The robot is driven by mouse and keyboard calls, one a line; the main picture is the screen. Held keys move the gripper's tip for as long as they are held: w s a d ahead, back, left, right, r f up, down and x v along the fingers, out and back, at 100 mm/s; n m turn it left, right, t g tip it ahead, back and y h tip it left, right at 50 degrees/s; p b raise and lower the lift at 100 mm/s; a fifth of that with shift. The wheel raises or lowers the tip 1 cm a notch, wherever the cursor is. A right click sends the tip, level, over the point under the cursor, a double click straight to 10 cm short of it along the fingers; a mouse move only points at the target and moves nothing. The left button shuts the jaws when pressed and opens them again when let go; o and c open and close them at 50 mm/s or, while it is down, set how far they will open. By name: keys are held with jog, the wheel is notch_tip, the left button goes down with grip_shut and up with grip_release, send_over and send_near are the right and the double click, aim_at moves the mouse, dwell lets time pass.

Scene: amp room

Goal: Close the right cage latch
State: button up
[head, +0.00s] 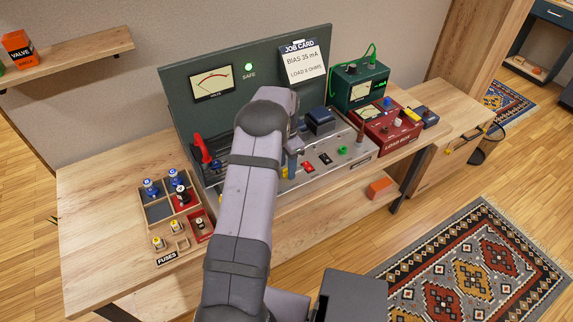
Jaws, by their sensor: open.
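The amp chassis (340,165) is a light metal deck on the wooden bench, in front of a dark green panel. My arm reaches across its middle and hides much of the deck. My gripper (292,166) points down over the deck, right of the arm, and is open; its fingertips are small and partly hidden. A small yellow part (284,172) shows beside it. I cannot make out the cage or its right latch clearly, nor whether the gripper touches anything. A dark blue block (320,121) stands on the deck to the right of the gripper.
A red lever (202,148) stands at the deck's left. Red and black switches (308,168) lie right of the gripper. A green meter box (359,86) and red load box (386,122) stand at the right. A wooden tray (150,211) holds tubes and fuses at left.

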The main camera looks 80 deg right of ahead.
jog(key=shift+f, duration=0.4)
jog(key=shift+c, duration=0.4)
grip_shut()
